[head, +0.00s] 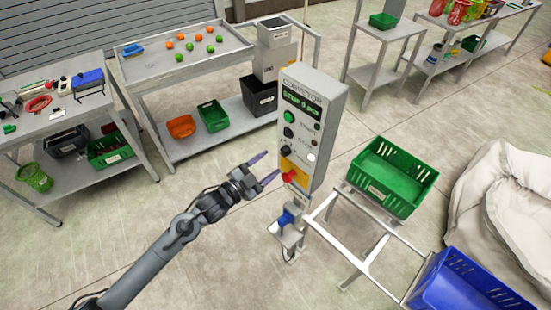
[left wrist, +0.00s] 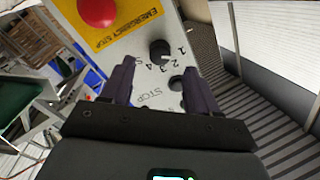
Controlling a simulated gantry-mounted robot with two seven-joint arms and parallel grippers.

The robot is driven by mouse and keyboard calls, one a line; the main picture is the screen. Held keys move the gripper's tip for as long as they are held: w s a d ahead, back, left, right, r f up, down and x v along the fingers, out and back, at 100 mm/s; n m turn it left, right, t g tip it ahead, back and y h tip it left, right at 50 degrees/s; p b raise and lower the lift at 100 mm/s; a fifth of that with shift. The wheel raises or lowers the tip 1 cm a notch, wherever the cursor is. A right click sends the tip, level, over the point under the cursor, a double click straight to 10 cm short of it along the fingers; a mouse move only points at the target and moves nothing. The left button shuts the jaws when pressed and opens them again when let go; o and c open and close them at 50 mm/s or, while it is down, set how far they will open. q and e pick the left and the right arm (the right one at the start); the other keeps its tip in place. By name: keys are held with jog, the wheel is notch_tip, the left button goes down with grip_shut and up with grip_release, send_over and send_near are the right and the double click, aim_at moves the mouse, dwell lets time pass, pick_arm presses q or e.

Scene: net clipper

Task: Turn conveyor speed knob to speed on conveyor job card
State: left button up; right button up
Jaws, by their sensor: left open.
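The grey conveyor control box (head: 322,115) stands upright in the middle of the head view. Its green display reads "STOP 0 pcs". The black speed knob (head: 286,151) is on its front face, below a black button (head: 288,132) and above the red emergency stop. In the left wrist view the knob (left wrist: 161,50) has printed numbers around it; its exact setting is hard to read. My left gripper (head: 266,169) is open and empty in front of the box's lower face, apart from the knob. Its fingers (left wrist: 160,82) also show in the left wrist view. I cannot identify a job card.
The red emergency stop button (head: 290,175) on its yellow plate is close to the left fingers. A green crate (head: 414,171) and a blue crate (head: 425,284) are on the conveyor frame at right. Tables stand behind.

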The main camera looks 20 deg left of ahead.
pick_arm(q)
jog(key=shift+v, duration=2.65)
jog(key=s+d+f+n+g+y, duration=0.1)
jog(key=s+d+f+n+y, duration=0.1)
jog(key=s+f+n, duration=0.3)
jog(key=s+d+f+n+g+y, duration=0.1)
jog(key=s+d+f+g, duration=0.1)
jog(key=s+d+f, duration=0.3)
jog(key=s+a+f+n+g+y, duration=0.1)
jog(key=s+a+n+g+y, duration=0.15)
jog(key=s+g, duration=0.4)
jog(key=s+a+f+n+g+y, duration=0.1)
jog(key=s+a+n+g+y, duration=0.15)
jog(key=s, duration=0.75)
notch_tip(320, 180, up, 17)
jog(key=p, duration=1.6)
jog(key=shift+s+a+m+g+h, duration=0.3)
jog(key=shift+g+h, duration=0.1)
